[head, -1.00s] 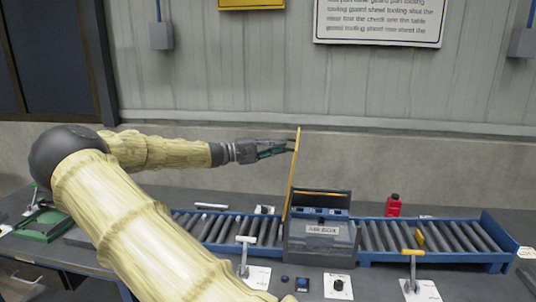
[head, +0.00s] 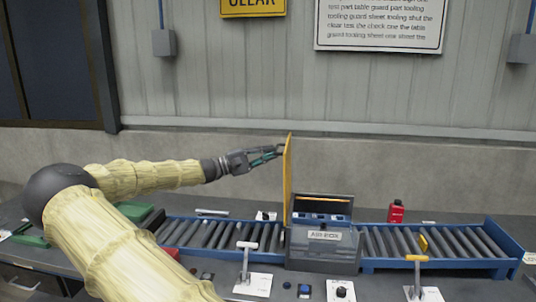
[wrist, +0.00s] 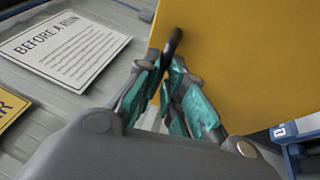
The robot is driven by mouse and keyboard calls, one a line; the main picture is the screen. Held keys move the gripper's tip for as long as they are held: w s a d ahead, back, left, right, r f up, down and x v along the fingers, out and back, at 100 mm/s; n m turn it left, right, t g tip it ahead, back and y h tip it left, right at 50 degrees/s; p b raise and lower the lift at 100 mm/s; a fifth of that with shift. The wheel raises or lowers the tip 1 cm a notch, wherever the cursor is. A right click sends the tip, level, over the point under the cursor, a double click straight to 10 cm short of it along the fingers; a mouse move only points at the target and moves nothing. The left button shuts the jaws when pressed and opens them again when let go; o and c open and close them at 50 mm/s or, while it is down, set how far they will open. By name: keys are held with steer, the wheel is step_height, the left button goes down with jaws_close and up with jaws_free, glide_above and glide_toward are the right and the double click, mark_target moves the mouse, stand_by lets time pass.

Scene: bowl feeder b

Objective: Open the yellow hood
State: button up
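The yellow hood (head: 288,185) stands upright at the left side of the grey box labelled AIR BOX (head: 324,237), seen nearly edge-on in the head view. In the wrist view its yellow panel (wrist: 235,60) fills the upper right. My gripper (head: 280,152) is at the hood's upper left side. In the wrist view the teal-padded fingers of my gripper (wrist: 165,68) close together around a dark handle (wrist: 174,42) at the panel's edge.
A blue roller conveyor (head: 430,262) runs on both sides of the box. A red bottle (head: 396,212) stands behind it. The wall behind is close.

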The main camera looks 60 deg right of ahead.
steer(key=o, duration=0.4)
steer(key=shift+c, duration=0.2)
steer(key=v, duration=1.2)
